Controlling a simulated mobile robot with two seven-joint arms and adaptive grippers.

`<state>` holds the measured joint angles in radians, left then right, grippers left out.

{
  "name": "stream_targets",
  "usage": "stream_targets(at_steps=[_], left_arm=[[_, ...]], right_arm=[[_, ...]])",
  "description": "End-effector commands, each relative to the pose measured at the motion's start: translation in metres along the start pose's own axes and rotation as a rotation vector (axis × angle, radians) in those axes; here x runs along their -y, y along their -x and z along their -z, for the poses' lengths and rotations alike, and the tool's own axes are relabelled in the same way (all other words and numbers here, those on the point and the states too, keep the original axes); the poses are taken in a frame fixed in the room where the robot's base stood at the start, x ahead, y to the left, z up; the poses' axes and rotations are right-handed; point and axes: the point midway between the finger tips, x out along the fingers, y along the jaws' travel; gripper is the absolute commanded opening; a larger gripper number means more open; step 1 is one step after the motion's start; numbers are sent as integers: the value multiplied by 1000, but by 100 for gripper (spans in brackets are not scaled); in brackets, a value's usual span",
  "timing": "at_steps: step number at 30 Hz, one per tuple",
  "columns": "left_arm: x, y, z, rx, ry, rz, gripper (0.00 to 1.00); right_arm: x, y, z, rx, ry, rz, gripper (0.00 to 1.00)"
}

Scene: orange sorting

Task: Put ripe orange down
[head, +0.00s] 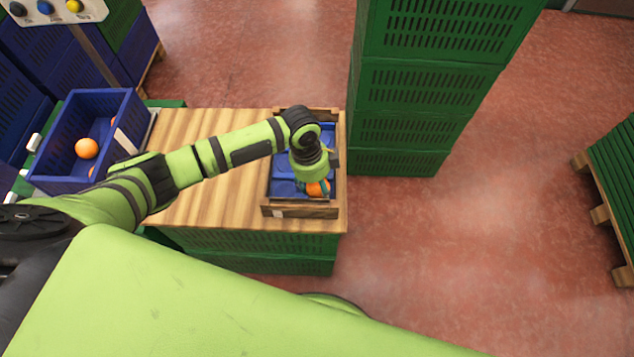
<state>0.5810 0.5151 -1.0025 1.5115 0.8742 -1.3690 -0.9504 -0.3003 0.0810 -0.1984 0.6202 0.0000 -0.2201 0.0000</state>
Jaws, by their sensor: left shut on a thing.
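My left gripper (319,187) reaches down into a wooden crate (300,211) with a blue lining at the right end of the wooden table. It is shut on an orange (318,189), which shows partly below the wrist, inside the crate's outline. The wrist hides much of the gripper and part of the crate. I cannot tell whether the orange touches the crate's bottom. My right gripper is not in view.
A blue crate (64,182) at the left holds another orange (86,148) and parts of others. The striped wooden table top (200,130) is bare between the crates. A tall stack of green crates (420,90) stands just behind and right of the wooden crate.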

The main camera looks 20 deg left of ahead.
Motion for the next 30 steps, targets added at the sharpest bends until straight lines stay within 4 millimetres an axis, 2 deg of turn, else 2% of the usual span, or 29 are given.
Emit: stream_targets(at_steps=[3,4,5,14,18,20,30], left_arm=[[0,-3,0,0,0,0,21],[0,-3,0,0,0,0,60],[0,-3,0,0,0,0,66],[0,-2,0,0,0,0,66],[0,6,0,1,0,1,66],[1,14,0,1,0,2,66],[1,86,0,0,0,3,66]], right_arm=[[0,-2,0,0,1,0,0],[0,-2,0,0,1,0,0],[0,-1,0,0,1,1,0],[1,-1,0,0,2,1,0],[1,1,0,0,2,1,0],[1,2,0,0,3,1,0],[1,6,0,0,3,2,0]])
